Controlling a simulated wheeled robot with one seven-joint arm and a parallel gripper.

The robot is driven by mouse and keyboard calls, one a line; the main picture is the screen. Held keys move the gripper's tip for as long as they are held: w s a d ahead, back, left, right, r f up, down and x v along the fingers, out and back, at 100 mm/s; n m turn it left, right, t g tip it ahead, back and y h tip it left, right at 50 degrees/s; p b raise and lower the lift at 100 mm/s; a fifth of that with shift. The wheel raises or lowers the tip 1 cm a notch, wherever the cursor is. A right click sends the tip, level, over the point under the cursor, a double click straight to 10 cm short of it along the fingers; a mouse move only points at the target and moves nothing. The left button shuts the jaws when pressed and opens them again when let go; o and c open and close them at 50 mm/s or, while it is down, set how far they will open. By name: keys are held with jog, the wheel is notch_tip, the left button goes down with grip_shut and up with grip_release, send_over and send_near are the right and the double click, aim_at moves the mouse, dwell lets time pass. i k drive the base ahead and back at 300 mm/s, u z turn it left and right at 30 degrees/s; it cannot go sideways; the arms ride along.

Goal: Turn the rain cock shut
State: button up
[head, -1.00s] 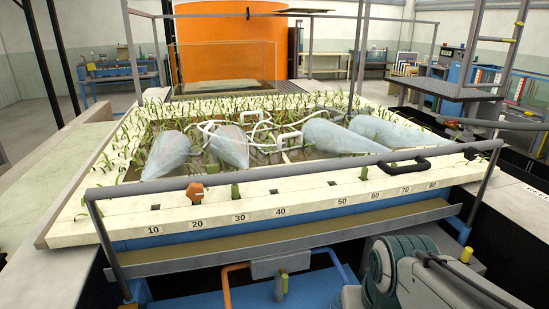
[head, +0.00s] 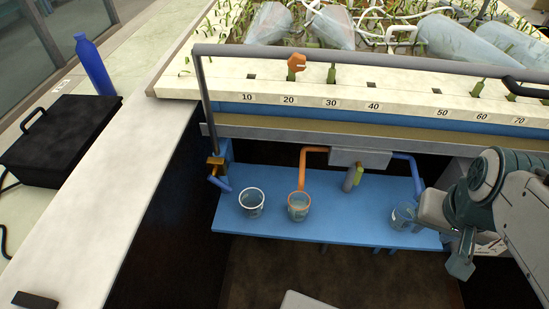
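Nothing in view is marked as the rain cock, so I cannot tell which fitting it is. An orange knob (head: 296,64) stands on the cream front ledge above the 20 mark. A brass-coloured fitting (head: 214,163) sits at the left end, above a short blue pipe. An orange pipe (head: 303,165) bends down to a cup. My arm shows at the right, but I see no gripper fingers on it.
A blue shelf (head: 340,220) under the ledge carries a white-rimmed cup (head: 251,202), an orange-rimmed cup (head: 298,205) and a clear cup (head: 403,215). A black case (head: 58,140) and blue bottle (head: 94,64) stand left.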

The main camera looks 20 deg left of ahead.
aim_at(212, 177)
jog(key=u, duration=0.35)
jog(key=i, duration=0.7)
jog(key=u, duration=2.5)
